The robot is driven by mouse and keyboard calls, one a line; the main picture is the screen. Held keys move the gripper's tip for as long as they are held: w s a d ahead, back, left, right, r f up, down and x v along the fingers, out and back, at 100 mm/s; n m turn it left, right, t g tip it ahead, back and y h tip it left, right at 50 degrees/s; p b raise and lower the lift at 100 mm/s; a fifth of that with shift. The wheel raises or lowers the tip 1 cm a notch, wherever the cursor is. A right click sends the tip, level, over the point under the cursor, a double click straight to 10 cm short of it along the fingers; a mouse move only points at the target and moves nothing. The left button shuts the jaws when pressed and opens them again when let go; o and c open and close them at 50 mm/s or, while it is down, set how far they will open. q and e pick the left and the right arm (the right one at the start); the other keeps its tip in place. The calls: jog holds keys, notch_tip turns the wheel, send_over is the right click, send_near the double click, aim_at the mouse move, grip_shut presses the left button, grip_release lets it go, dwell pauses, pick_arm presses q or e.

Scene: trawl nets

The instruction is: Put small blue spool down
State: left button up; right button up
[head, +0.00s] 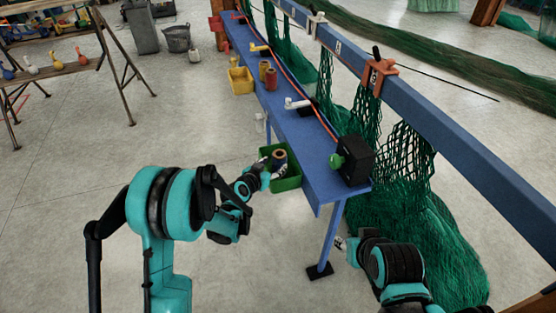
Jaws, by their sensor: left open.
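A small dark blue spool (279,156) with a tan core stands upright in the green bin (290,184) at the side of the blue bench. My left gripper (268,171) is open at the left side of the bin, close beside the spool. I cannot tell whether a finger still touches the spool. The spool's lower part is hidden by the bin and the gripper. My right gripper (344,243) is low beside the bench's near end, mostly hidden by its own arm, and its jaws are too small to read.
The narrow blue bench (303,133) carries a black box with a green knob (352,160) and white-handled fittings (297,104). A yellow bin (241,80) hangs farther along, with yellow and red spools nearby. Green netting (410,220) hangs from the blue rail at right.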

pick_arm(q)
jog(key=s+a+r+n+g+y+p, duration=0.1)
jog(key=s+a+r, duration=0.4)
jog(key=s, duration=0.4)
jog(key=s+a+r+n+g+y, duration=0.1)
jog(key=s+a+r+g, duration=0.1)
jog(key=s+r, duration=0.55)
jog(key=s+a+n+g+y, duration=0.1)
jog(key=s+a, duration=0.3)
jog(key=s, duration=0.5)
jog(key=s+a+n+g+y, duration=0.1)
jog(key=s+a+n+y, duration=0.1)
jog(key=s, duration=0.8)
jog(key=a+y, duration=0.1)
jog(key=a, duration=0.1)
jog(key=shift+a+f, duration=0.3)
jog(key=shift+a, duration=0.05)
